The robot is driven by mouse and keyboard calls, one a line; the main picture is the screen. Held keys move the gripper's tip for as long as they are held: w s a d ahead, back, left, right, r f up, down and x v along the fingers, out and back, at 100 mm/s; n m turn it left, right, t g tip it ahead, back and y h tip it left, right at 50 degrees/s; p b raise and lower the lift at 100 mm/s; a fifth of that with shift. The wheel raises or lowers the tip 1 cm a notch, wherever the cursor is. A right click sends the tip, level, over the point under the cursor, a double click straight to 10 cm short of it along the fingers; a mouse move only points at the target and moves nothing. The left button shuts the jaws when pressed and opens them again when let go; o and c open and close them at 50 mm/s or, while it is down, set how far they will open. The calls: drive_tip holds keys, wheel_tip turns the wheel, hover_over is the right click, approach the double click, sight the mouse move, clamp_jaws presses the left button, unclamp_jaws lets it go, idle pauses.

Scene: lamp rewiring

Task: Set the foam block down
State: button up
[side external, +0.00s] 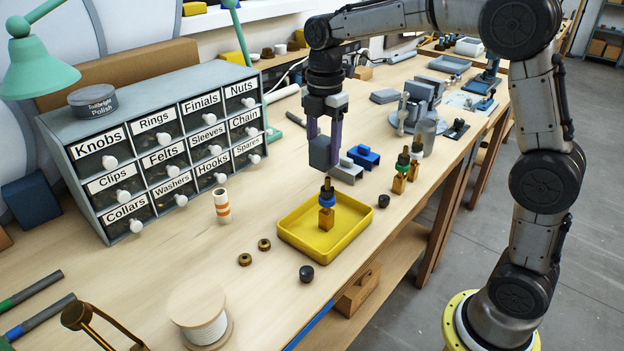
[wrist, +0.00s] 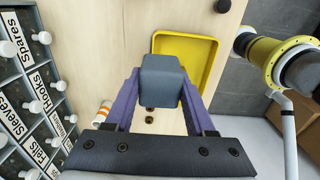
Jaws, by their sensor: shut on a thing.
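The foam block (side external: 320,151) is a dark grey-blue cube. It also shows in the wrist view (wrist: 163,80), between the two purple fingers. My gripper (side external: 324,138) is shut on the block and points down. In the side view the block hangs above the bench, just behind the yellow tray (side external: 290,243). In the wrist view the block covers part of the tray's left side. The exact height of the block above the bench is hard to tell.
A brass socket with a blue ring (side external: 327,200) stands upright in the tray. Behind are grey (side external: 347,170) and blue (side external: 364,157) clamp-like parts. Brass sockets (side external: 400,180) stand to the right. The labelled drawer cabinet (side external: 150,140) is at left.

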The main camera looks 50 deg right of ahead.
drive_tip(key=w+f+m, duration=0.2)
drive_tip(key=w+m, duration=0.1)
drive_tip(key=m, duration=0.1)
drive_tip(key=w+a+f+m, duration=0.1)
drive_tip(key=w+f+m, duration=0.2)
drive_tip(key=w+m, duration=0.1)
drive_tip(key=w+f+m, duration=0.2)
drive_tip(key=w+m, duration=0.2)
drive_tip(key=shift+w+a+f, duration=0.2)
drive_tip(key=shift+a, duration=0.1)
drive_tip(key=m, duration=0.1)
drive_tip(key=w+m, duration=0.1)
drive_tip(key=m, duration=0.1)
drive_tip(key=shift+w+r, duration=0.1)
drive_tip(key=shift+r, duration=0.05)
drive_tip(key=shift+w+r+m, duration=0.1)
drive_tip(key=shift+r+m, duration=0.05)
drive_tip(key=shift+m, duration=1.35)
